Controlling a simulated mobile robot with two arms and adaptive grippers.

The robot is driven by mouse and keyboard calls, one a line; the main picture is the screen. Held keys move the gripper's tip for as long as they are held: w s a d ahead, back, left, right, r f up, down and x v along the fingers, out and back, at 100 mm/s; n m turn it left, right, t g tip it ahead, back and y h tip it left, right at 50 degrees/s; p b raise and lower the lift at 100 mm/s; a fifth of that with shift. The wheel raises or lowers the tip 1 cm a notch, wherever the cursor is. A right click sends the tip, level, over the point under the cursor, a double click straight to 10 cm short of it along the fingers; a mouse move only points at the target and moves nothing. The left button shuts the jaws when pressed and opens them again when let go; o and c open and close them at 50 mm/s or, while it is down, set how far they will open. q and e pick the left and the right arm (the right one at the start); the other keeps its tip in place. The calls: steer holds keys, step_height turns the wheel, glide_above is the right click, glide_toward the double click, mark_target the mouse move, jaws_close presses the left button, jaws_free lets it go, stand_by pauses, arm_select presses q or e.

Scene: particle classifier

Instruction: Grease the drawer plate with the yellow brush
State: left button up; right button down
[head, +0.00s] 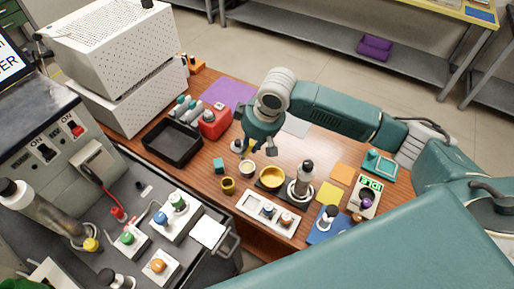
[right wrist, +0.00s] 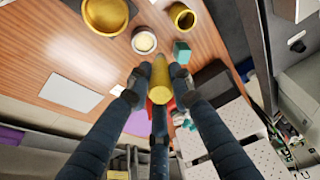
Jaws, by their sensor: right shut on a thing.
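My right gripper (head: 257,146) hangs over the wooden table near the small cups, fingers pointing down. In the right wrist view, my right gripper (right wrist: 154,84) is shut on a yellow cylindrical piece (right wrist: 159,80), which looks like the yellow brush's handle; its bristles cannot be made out. In the head view the fingers hide most of it. A pale flat plate (head: 208,232) with a metal handle beside it lies at the right edge of the dark machine and looks like the drawer plate. It is well below and left of the gripper. My left gripper is not in view.
A yellow cup (head: 228,185), a cream cup (head: 247,169), a yellow bowl (head: 271,177) and a teal cube (head: 219,166) stand close by. A black tray (head: 172,142) and a red container (head: 214,124) are left. Button boxes (head: 176,217) stand by the plate.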

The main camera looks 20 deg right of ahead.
arm_select(q)
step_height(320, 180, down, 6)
steer(key=b, duration=0.7)
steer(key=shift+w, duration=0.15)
arm_select(e)
step_height(320, 180, down, 9)
steer(key=w+d+n, duration=0.1)
steer(key=w+d, duration=0.1)
steer(key=shift+d+y, duration=0.2)
steer(key=shift+y, duration=0.1)
steer(key=shift+w, duration=0.1)
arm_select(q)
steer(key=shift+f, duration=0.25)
arm_select(e)
steer(key=shift+f, duration=0.65)
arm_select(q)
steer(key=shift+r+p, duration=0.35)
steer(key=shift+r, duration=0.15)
arm_select(e)
steer(key=shift+s+f, duration=0.2)
stand_by(1.7)
arm_select(q)
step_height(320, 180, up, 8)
steer(key=p, duration=0.8)
arm_select(e)
step_height(320, 180, up, 7)
steer(key=shift+w+r, duration=0.15)
